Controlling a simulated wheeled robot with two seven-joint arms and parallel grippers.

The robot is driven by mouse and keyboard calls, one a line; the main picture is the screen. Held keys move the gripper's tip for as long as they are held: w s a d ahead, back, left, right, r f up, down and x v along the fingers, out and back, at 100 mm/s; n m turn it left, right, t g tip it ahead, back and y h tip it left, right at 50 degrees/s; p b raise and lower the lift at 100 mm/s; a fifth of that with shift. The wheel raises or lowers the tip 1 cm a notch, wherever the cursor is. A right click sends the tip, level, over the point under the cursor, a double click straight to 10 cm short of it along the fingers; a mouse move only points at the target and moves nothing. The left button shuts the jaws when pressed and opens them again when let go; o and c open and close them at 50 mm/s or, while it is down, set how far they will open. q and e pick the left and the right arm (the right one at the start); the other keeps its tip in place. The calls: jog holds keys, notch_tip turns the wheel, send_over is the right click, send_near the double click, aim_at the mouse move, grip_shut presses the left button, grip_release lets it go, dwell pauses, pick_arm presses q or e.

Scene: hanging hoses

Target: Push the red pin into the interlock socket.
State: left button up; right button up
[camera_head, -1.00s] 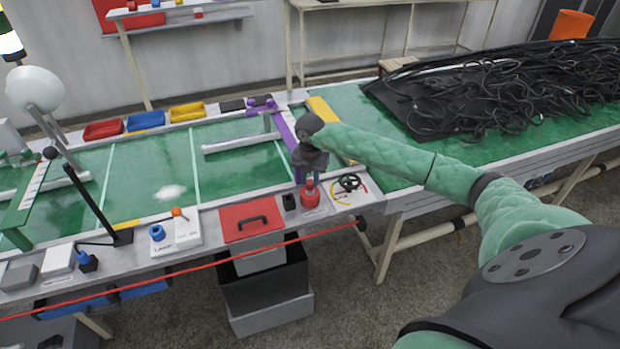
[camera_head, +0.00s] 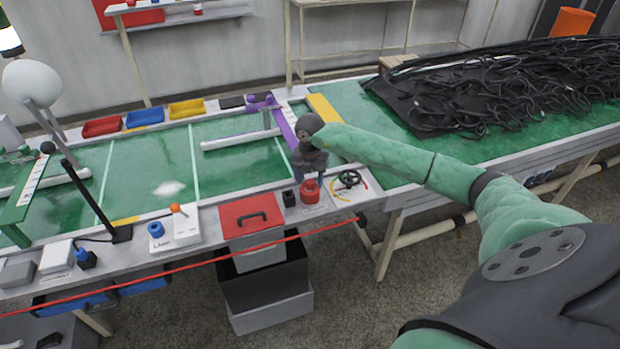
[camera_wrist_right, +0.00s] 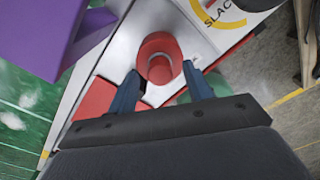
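The red pin (camera_wrist_right: 160,70) is a small red cylinder that stands on a wider red round body (camera_wrist_right: 158,45) in the right wrist view. In the head view the red body (camera_head: 310,192) stands at the bench's front edge, below my right gripper (camera_head: 310,175). In the wrist view my right gripper (camera_wrist_right: 163,88) is open, with one blue finger on each side of the pin and visible gaps between. I cannot tell how deep the pin sits; the socket opening is hidden. My left gripper is not in view.
A black handwheel (camera_head: 349,179) on a white plate stands just right of the red body. A small black block (camera_head: 289,198) and a red panel with a black handle (camera_head: 252,215) are to the left. A purple frame (camera_head: 285,125) stands behind. A red cord (camera_head: 170,274) runs along the front.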

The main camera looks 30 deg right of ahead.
aim_at(310, 181)
jog(key=shift+r, duration=0.1)
notch_tip(310, 181, up, 6)
jog(key=shift+r+b, duration=0.2)
jog(key=shift+b, duration=1)
jog(key=shift+r, duration=0.6)
